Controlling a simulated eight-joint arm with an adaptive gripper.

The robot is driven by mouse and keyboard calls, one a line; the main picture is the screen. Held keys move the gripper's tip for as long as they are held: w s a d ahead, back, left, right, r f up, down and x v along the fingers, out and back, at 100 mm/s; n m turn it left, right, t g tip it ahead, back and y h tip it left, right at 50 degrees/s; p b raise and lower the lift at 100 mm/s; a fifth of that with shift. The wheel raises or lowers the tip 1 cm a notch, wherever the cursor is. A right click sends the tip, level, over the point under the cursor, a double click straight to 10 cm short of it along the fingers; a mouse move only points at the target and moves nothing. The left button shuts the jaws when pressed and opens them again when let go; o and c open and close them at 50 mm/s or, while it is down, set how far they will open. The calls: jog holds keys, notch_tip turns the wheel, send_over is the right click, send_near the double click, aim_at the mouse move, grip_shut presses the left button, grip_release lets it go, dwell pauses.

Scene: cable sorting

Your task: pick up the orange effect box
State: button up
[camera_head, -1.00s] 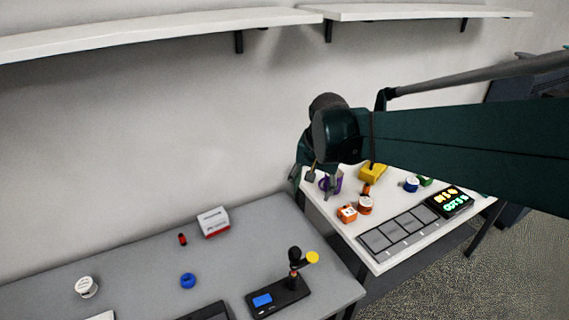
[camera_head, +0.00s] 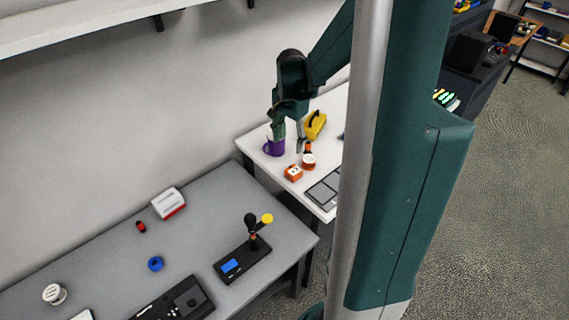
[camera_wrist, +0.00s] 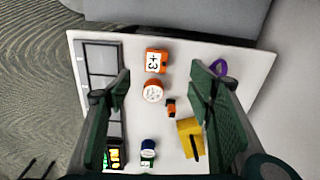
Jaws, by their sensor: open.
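The orange effect box (camera_head: 293,173) sits near the left front edge of the white table, a small orange block with white marks on top. In the wrist view the orange box (camera_wrist: 156,61) shows a white label, ahead of the fingers and between their lines. My gripper (camera_head: 289,140) hangs above the back left of the white table, beside the purple mug (camera_head: 274,146). In the wrist view my gripper (camera_wrist: 163,85) has its two green fingers wide apart with nothing between them. It is apart from the box.
An orange-and-white spool (camera_wrist: 153,91) stands right beside the box. A small orange-black item (camera_wrist: 171,107), a yellow case (camera_wrist: 189,138) and a blue-topped item (camera_wrist: 148,144) are also on the white table (camera_wrist: 250,72). A grey tray (camera_wrist: 101,60) lies along one side.

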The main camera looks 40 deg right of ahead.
jog(key=d+m, duration=0.1)
jog(key=d, duration=0.2)
send_over(294, 170)
notch_tip(294, 170, down, 9)
jog(key=shift+w+f, duration=0.1)
jog(key=shift+w, duration=0.05)
jog(key=shift+f, duration=0.3)
jog(key=shift+f, duration=1.3)
jog(key=shift+f, duration=0.15)
jog(key=shift+f, duration=2.45)
jog(key=c, duration=1)
